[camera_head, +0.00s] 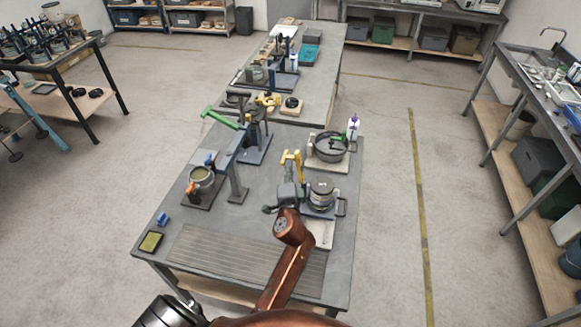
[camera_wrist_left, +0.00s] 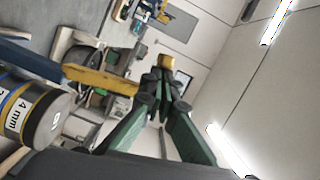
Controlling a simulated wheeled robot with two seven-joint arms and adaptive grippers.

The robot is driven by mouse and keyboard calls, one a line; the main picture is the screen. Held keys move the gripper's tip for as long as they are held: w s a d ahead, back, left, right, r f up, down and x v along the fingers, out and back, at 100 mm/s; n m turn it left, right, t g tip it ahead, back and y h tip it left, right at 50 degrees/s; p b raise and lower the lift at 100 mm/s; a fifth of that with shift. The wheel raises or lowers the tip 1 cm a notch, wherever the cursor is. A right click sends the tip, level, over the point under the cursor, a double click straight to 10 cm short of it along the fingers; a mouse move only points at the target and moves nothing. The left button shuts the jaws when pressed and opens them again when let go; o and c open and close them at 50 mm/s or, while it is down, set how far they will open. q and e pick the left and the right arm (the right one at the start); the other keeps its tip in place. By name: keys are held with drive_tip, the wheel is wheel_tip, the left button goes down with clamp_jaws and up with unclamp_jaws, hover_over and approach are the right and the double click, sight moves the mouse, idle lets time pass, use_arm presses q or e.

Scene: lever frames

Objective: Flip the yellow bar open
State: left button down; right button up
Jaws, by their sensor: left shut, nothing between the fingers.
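The yellow bar (camera_head: 293,162) stands up from a device on the right side of the grey bench, just beyond my left gripper (camera_head: 289,190). In the left wrist view the yellow bar (camera_wrist_left: 100,78) runs across to the left of my left gripper (camera_wrist_left: 165,78) and reaches close to its fingers. The green fingers converge and are shut with nothing held. A yellow piece shows at their tips; I cannot tell whether it touches them or belongs to the bar. The bar's base is partly hidden by my gripper. My right gripper is not in view.
A round canister (camera_head: 321,190) marked 4 mm stands right beside my gripper; this canister (camera_wrist_left: 35,118) is large in the wrist view. A round pan (camera_head: 329,147) and white bottle (camera_head: 353,127) stand beyond.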

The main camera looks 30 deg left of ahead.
use_arm(q)
drive_tip(key=shift+s+a+f, duration=0.1)
drive_tip(key=shift+a, duration=0.05)
wheel_tip(320, 180, up, 10)
idle(0.7)
drive_tip(key=shift+d, duration=0.2)
